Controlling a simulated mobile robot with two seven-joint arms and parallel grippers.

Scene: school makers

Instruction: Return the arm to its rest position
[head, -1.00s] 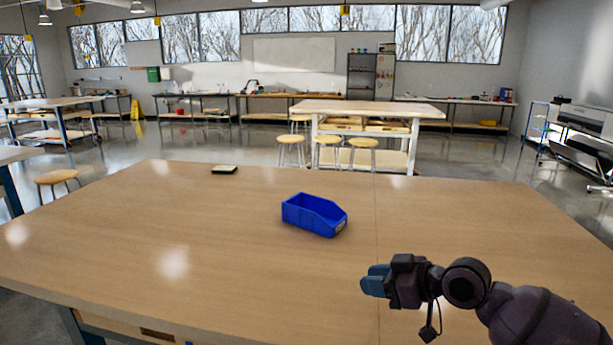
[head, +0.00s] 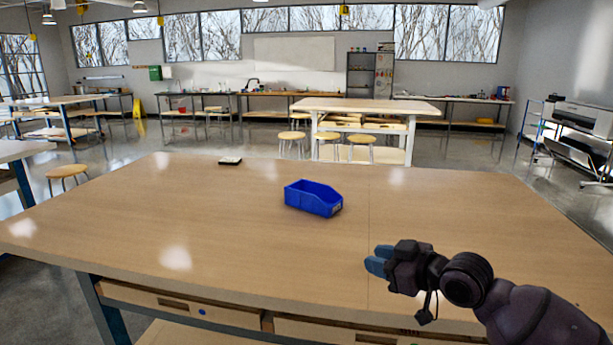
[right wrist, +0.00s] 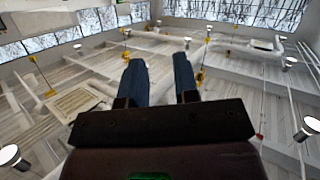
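My right gripper (head: 377,261) shows in the head view over the right front part of the wooden table, with nothing between its blue fingers. In the right wrist view its two fingers (right wrist: 160,82) stand apart with a clear gap, and behind them are the ceiling and high windows. The right arm comes in from the lower right corner. My left gripper is not in view. A blue open bin (head: 313,199) stands on the table, beyond and to the left of the right gripper, apart from it.
The wooden table (head: 230,225) has drawers under its front edge and is mostly clear. A small dark-edged flat object (head: 230,160) lies near its far left edge. Stools (head: 361,140) and a white-legged workbench (head: 366,106) stand beyond.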

